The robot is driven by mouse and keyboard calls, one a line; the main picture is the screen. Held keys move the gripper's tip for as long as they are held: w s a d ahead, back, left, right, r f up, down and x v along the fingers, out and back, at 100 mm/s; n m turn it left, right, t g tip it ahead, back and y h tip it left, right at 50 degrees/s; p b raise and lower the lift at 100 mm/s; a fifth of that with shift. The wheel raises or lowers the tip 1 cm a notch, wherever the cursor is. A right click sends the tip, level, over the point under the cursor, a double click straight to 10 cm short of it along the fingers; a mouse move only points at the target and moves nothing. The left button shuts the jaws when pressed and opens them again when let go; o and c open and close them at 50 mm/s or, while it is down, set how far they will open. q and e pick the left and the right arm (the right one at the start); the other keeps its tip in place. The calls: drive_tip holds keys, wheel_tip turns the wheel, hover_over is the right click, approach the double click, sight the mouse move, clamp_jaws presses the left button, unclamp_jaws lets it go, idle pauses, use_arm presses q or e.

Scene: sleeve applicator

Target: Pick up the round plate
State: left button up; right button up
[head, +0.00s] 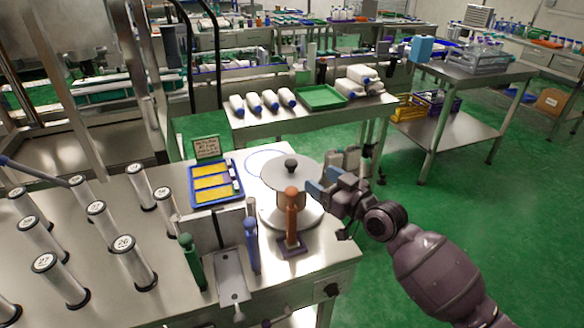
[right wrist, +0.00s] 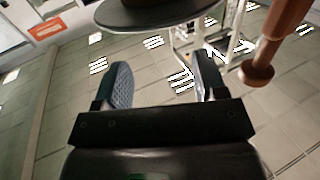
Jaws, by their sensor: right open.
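In the right wrist view the dark underside and rim of the plate (right wrist: 150,14) cross the top, ahead of the fingers. My right gripper (head: 322,182) is at the right edge of the plate. In its wrist view the two fingers (right wrist: 163,78) are apart with nothing between them. Whether a finger touches the rim cannot be told. My left gripper is not in view.
An upright orange-brown handle (head: 292,215) stands just in front of the plate; it also shows in the right wrist view (right wrist: 275,42). Blue (head: 252,245) and green (head: 192,262) handles stand to its left. A blue tray (head: 236,200) and several numbered white cylinders fill the table's left.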

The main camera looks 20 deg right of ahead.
sight(296, 165)
drive_tip(key=x, duration=0.4)
drive_tip(key=shift+w+a, duration=0.35)
drive_tip(key=shift+w, duration=0.2)
drive_tip(key=x, duration=0.3)
drive_tip(key=shift+w+f, duration=0.15)
drive_tip(key=shift+w+a, duration=0.3)
drive_tip(key=shift+w, duration=0.3)
